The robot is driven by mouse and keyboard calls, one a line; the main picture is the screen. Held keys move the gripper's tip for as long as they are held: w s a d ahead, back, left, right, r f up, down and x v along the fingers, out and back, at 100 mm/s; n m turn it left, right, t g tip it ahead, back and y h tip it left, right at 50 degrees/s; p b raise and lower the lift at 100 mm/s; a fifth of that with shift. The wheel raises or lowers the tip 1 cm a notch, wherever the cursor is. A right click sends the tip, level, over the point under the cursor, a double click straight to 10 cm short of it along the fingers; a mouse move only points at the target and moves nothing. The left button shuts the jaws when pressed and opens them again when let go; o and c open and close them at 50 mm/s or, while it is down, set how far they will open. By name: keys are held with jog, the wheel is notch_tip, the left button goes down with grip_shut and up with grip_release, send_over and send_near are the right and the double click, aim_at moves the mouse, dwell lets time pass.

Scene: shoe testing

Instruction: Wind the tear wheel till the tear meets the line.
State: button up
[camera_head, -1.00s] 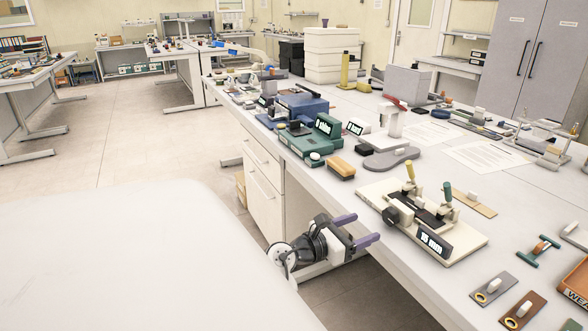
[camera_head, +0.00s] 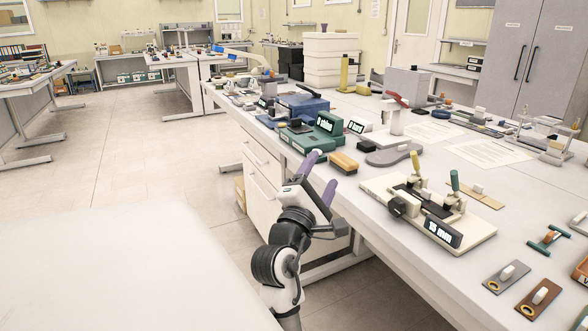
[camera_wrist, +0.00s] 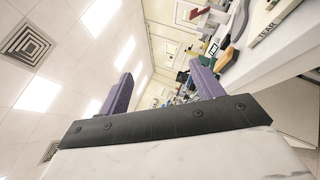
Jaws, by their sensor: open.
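The tear tester has a cream base (camera_head: 478,238) and stands near the front edge of the bench. A dark round wheel (camera_head: 397,207) sits on its left side. It carries clamps with a yellow handle (camera_head: 415,164) and a green handle (camera_head: 455,181). Its black display (camera_head: 443,232) seems to read 15 mm. The tear and the line are too small to make out. In the wrist view, the corner of a cream base marked TEAR (camera_wrist: 272,20) shows at top right. My gripper (camera_head: 319,179), with purple fingers, is open and empty, left of the tester and apart from it.
The bench (camera_head: 405,270) edge runs between my arm and the tester. An orange-brown brush (camera_head: 343,163), a grey sole (camera_head: 393,156) and a green device (camera_head: 310,140) stand behind the tester. Sample plates (camera_head: 505,278) lie to its front right. The floor at left is clear.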

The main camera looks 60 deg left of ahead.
jog(key=s+d+r+m+g+y+b, duration=0.1)
jog(key=s+d+r+m+y+b, duration=0.1)
jog(key=s+r+y, duration=0.4)
jog(key=shift+s+d+r+g+y, duration=0.25)
jog(key=shift+s+r+g+y, duration=0.15)
jog(key=shift+y, duration=0.5)
jog(key=shift+f, duration=0.1)
